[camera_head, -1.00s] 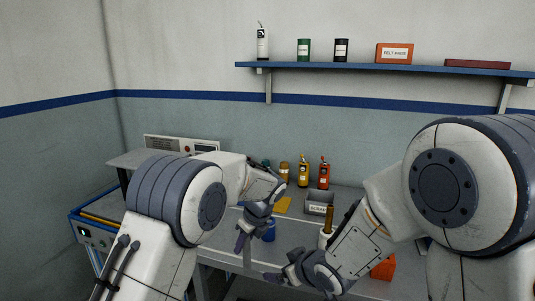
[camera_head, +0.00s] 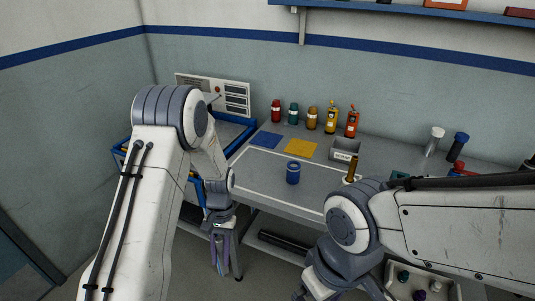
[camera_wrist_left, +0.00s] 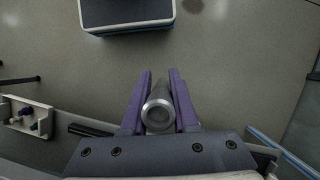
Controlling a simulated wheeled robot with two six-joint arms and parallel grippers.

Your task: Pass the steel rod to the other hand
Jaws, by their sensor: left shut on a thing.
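The steel rod (camera_wrist_left: 158,112) is a grey metal cylinder, seen nearly end-on in the left wrist view. My left gripper (camera_wrist_left: 160,92) is shut on it, with a purple finger on either side. In the head view my left gripper (camera_head: 221,255) hangs pointing down in front of the bench's front edge, and the rod is hard to make out there. My right gripper (camera_head: 325,292) is at the bottom edge of the head view, to the right of the left one. Its fingers are mostly cut off, so its opening cannot be seen.
The grey bench (camera_head: 262,180) holds a blue cup (camera_head: 293,173), blue and yellow sheets, a scrap bin (camera_head: 345,149) and several bottles along the wall. A blue-edged cart (camera_head: 240,122) stands at the left. A tray (camera_head: 440,283) with small parts is at the lower right.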

